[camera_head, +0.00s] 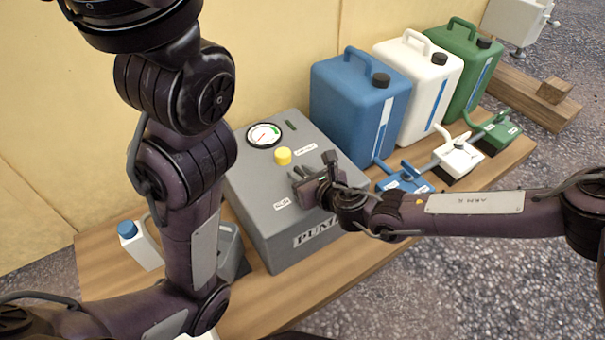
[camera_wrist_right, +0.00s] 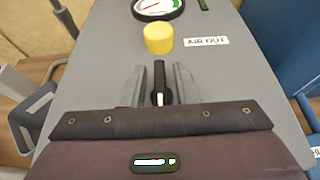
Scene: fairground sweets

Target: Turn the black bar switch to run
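The black bar switch (camera_wrist_right: 159,82) stands out from the top of the grey pump box (camera_head: 258,203), with a white mark on its near end. In the right wrist view it points straight away from me, below the yellow knob (camera_wrist_right: 158,38). My right gripper (camera_wrist_right: 160,88) is open, with one finger on each side of the bar and a narrow gap at both sides. In the head view the right gripper (camera_head: 299,176) is over the box top and hides the switch. My left arm shows, but its gripper is out of view.
A dial gauge (camera_head: 264,135) and the yellow knob (camera_head: 283,156) sit on the box behind my gripper. Blue (camera_head: 350,110), white (camera_head: 425,85) and green (camera_head: 465,60) canisters stand to the right. My left arm crosses in front of the box's left side.

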